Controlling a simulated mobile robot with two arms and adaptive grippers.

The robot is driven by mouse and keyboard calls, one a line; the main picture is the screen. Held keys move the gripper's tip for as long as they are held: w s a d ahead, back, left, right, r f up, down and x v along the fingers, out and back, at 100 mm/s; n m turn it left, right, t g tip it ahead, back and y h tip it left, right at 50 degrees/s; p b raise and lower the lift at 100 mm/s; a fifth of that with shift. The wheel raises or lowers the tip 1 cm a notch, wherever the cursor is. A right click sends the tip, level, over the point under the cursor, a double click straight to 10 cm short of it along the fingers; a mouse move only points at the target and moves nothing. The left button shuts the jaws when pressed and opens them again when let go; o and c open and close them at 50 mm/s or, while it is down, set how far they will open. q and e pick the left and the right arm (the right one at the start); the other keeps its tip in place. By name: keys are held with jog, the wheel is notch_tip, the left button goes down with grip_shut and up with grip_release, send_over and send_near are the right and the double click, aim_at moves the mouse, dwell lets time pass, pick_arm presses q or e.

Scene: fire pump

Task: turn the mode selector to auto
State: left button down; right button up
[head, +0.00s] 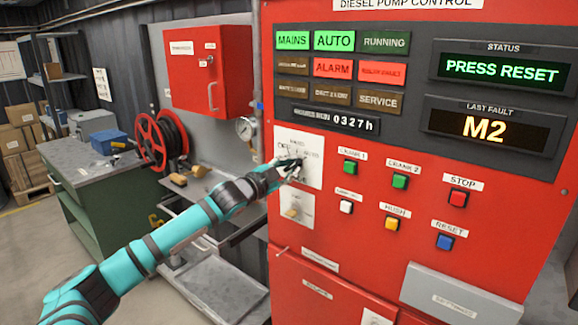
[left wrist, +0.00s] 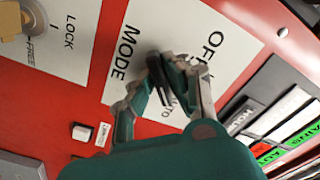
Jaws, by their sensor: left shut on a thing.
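The mode selector (left wrist: 159,88) is a dark knob on a white plate (head: 314,170) at the left of the red control panel. The plate reads MODE and OFF in the left wrist view, with part of AUTO beside the fingers. My left gripper (head: 292,166) is at the knob, its fingers shut around it; it also shows in the left wrist view (left wrist: 168,68). The fingers cover most of the knob, so I cannot tell exactly where it points. The AUTO lamp (head: 334,40) is lit green. My right gripper is not in view.
The status display (head: 499,69) reads PRESS RESET, and the last fault display (head: 484,128) reads M2. Push buttons, including a red stop (head: 458,199) and blue reset (head: 445,241), sit right of the selector. A lock plate (head: 297,211) is just below it.

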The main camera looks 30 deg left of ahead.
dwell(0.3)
pick_arm(q)
jog(key=c, duration=1.3)
grip_release()
jog(key=shift+c, duration=0.2)
jog(key=shift+s, duration=0.1)
jog(key=s, duration=1.1)
jog(key=shift+s+a, duration=0.35)
jog(key=shift+a, duration=0.1)
